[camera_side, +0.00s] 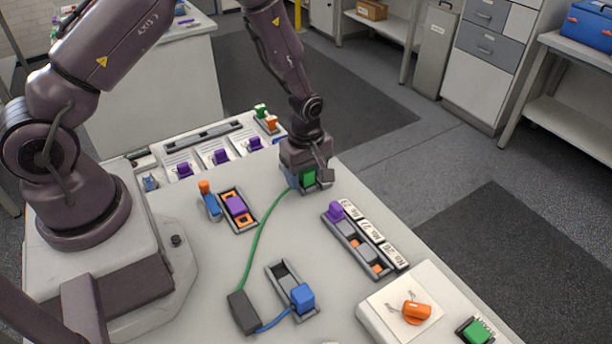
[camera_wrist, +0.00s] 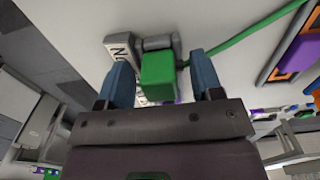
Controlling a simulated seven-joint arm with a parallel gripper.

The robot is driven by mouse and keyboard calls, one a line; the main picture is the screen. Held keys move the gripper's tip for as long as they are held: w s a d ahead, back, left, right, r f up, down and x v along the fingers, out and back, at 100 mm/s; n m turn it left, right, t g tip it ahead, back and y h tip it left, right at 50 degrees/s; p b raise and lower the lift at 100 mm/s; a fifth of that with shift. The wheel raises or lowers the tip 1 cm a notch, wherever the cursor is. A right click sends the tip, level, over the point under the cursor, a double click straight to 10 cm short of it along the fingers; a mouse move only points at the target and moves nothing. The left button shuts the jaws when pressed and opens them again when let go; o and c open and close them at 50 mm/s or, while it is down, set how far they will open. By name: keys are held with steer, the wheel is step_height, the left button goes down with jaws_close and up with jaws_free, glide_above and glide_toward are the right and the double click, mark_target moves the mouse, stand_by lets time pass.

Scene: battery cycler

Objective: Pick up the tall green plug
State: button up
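The green plug (camera_side: 309,177) is at my gripper (camera_side: 305,181) near the far edge of the bench, with a green cable (camera_side: 256,240) running from it to a dark box (camera_side: 243,312). In the wrist view the green plug (camera_wrist: 158,78) lies between the two blue fingers of my gripper (camera_wrist: 162,75). The fingers are apart, with a gap on each side of the plug, wider on the right. A grey holder piece (camera_wrist: 158,43) shows just beyond the plug. How the plug sits in it is hidden.
A purple plug (camera_side: 236,205) in a grey-and-orange holder is left of the cable. A labelled strip (camera_side: 358,243) with another purple plug stands to the right. A blue plug (camera_side: 302,297) sits in a front holder. An orange knob (camera_side: 416,311) is on a white box.

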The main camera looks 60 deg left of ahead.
steer(key=c, duration=1)
steer(key=shift+o, duration=0.2)
